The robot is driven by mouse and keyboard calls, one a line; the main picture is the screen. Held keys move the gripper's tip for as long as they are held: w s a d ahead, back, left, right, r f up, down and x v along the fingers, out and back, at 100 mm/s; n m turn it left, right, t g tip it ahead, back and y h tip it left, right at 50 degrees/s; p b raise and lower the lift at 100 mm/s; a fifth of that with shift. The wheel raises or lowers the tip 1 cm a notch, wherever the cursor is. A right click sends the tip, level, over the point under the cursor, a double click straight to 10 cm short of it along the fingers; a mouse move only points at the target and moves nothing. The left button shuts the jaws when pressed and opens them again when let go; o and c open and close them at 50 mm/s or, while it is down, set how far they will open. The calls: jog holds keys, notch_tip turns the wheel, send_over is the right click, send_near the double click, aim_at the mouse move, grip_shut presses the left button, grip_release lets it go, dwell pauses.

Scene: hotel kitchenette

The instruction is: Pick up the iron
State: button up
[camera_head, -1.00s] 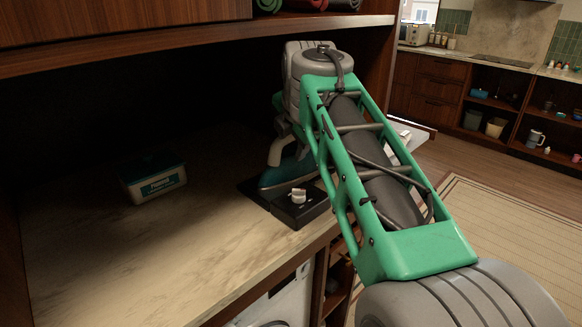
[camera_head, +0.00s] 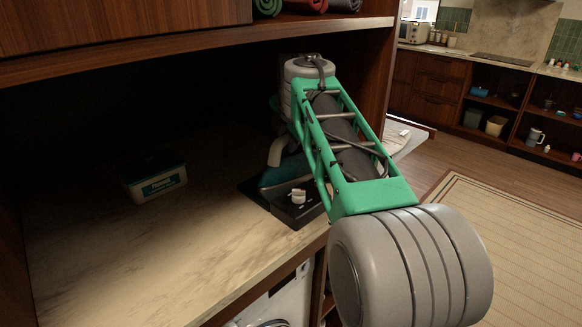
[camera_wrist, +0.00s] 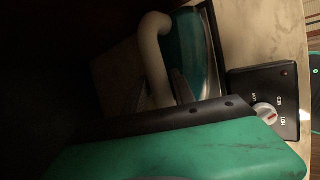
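The iron (camera_head: 286,172) is teal with a pale beige handle and sits on a black base with a white knob (camera_head: 298,196) on the counter. My arm hides its right and upper parts in the head view. In the wrist view the teal iron body (camera_wrist: 190,45) and its curved handle (camera_wrist: 152,50) are close in front of my gripper (camera_wrist: 165,92). The handle's lower end runs down among dark gripper parts. The fingers are dark and partly hidden, so whether they touch or enclose the handle cannot be told.
A teal and white box (camera_head: 155,178) stands on the counter (camera_head: 110,255) to the left, with clear counter between. A wooden shelf (camera_head: 200,48) overhangs the counter, and a wooden side panel (camera_head: 376,75) stands at right. A washing machine (camera_head: 285,300) is below.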

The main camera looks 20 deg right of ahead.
grip_shut()
dwell(0.9)
jog(key=shift+r, duration=0.15)
